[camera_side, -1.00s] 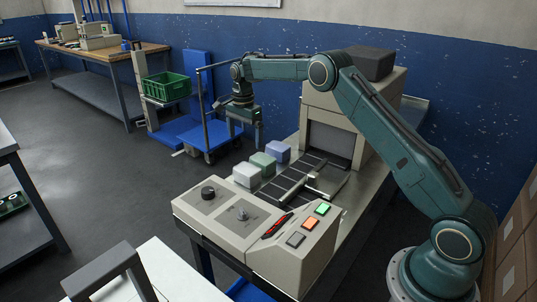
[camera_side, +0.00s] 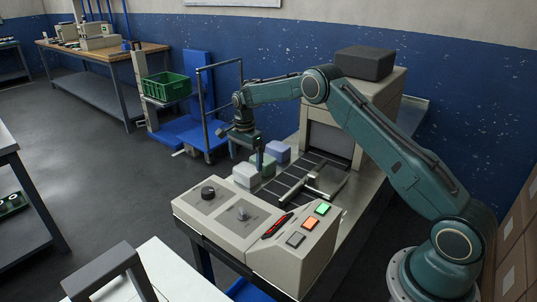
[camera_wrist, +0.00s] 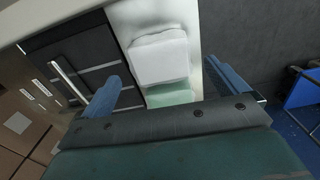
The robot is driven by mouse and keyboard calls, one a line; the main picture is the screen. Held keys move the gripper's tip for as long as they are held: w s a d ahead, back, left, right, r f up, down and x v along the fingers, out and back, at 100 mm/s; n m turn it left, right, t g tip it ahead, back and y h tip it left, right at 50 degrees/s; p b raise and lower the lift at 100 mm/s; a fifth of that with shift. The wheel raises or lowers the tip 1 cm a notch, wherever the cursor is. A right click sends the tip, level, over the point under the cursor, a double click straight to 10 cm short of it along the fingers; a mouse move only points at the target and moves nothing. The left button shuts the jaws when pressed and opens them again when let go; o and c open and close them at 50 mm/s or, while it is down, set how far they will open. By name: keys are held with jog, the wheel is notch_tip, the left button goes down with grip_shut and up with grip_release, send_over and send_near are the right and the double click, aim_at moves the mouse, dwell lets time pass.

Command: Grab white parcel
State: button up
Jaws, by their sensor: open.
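The white parcel (camera_side: 245,176) sits on the machine's left edge, beside the dark belt, nearest the control panel. In the wrist view the white parcel (camera_wrist: 158,58) lies ahead of and between the fingers. My gripper (camera_side: 250,162) is open, low over the parcels, with one finger in front of the green parcel. In the wrist view my gripper (camera_wrist: 165,85) has its two blue fingers spread wide, with nothing held. The green parcel (camera_wrist: 170,95) shows between the fingers, just behind the white one. Contact with the parcels cannot be told.
A blue-grey parcel (camera_side: 278,151) sits at the far end of the row. The dark belt (camera_side: 308,170) with metal guides runs right of the parcels. A blue cart (camera_side: 205,135) stands behind left.

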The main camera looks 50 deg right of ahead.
aim_at(247, 169)
jog(key=shift+f, duration=0.2)
jog(key=shift+d+f, duration=0.15)
jog(key=shift+f, duration=2.4)
jog(key=shift+r, duration=0.1)
jog(key=c, duration=1.2)
notch_tip(247, 169, up, 20)
